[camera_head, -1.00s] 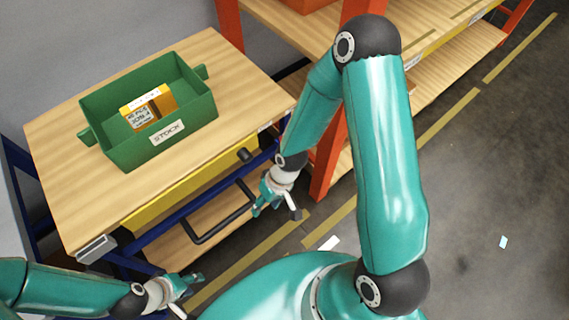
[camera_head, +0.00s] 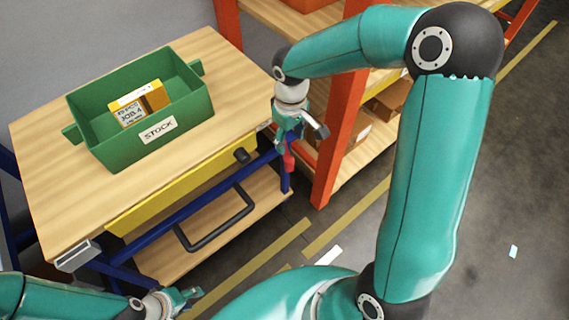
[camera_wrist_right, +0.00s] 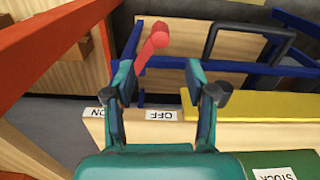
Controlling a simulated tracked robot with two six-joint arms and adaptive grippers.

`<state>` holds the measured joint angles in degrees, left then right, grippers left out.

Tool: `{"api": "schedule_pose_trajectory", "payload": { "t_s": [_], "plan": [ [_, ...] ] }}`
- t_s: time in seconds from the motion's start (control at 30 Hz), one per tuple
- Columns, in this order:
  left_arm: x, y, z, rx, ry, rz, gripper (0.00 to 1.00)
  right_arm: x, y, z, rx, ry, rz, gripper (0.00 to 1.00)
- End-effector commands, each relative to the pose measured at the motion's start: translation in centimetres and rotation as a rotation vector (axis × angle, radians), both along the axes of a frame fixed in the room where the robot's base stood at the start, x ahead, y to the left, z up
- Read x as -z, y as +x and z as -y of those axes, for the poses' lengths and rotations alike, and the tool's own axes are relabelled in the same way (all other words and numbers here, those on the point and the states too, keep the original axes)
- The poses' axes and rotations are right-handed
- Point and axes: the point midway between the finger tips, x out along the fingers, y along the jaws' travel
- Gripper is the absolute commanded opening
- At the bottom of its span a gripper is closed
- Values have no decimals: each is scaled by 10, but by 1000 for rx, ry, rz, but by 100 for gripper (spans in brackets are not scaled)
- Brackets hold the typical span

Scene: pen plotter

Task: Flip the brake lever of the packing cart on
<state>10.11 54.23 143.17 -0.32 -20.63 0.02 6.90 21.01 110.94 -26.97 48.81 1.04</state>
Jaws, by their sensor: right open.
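The packing cart (camera_head: 225,75) stands at the left with a wooden top. Its red brake lever (camera_head: 289,161) is at the corner nearest the orange rack, partly hidden by my right gripper (camera_head: 290,138). In the right wrist view the lever (camera_wrist_right: 152,44) shows its round knob, on the side of the OFF label (camera_wrist_right: 162,115); the ON label (camera_wrist_right: 97,112) is further left, partly covered by a finger. My right gripper (camera_wrist_right: 158,78) is open, with the lever beyond and between its fingertips, no grip on it. My left gripper (camera_head: 184,300) is open and empty at the bottom left.
A green STOCK bin (camera_head: 190,120) with a yellow box (camera_head: 138,104) stands on the cart top. A black handle (camera_head: 222,232) sticks out in front of the cart. The orange rack post (camera_head: 340,135) stands close right of my right gripper. Floor in front is mostly clear.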

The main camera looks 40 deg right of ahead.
Motion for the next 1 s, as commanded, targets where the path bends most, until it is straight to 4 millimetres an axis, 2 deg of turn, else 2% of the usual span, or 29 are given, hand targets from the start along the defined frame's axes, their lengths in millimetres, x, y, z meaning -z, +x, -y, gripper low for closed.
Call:
{"api": "schedule_pose_trajectory", "payload": {
  "t_s": [0.03,0.2,0.4,0.5,0.7,0.97,1.0],
  "plan": [
    [2,0,0,0,0,0,40,15,-1,0,0,1,-7,56],
    [5,0,0,0,0,0,40,52,-1,0,0,1,-6,56],
    [9,0,0,0,0,0,40,87,-1,-1,-1,2,-3,56],
    [10,0,0,0,0,0,40,99,0,-1,0,2,-2,56],
    [11,0,0,0,0,0,40,109,0,-1,-1,2,0,56],
    [11,0,0,0,0,0,40,109,0,-1,-1,1,0,56],
    [11,0,0,0,0,0,40,109,0,-1,-1,1,0,49]
  ]
}}
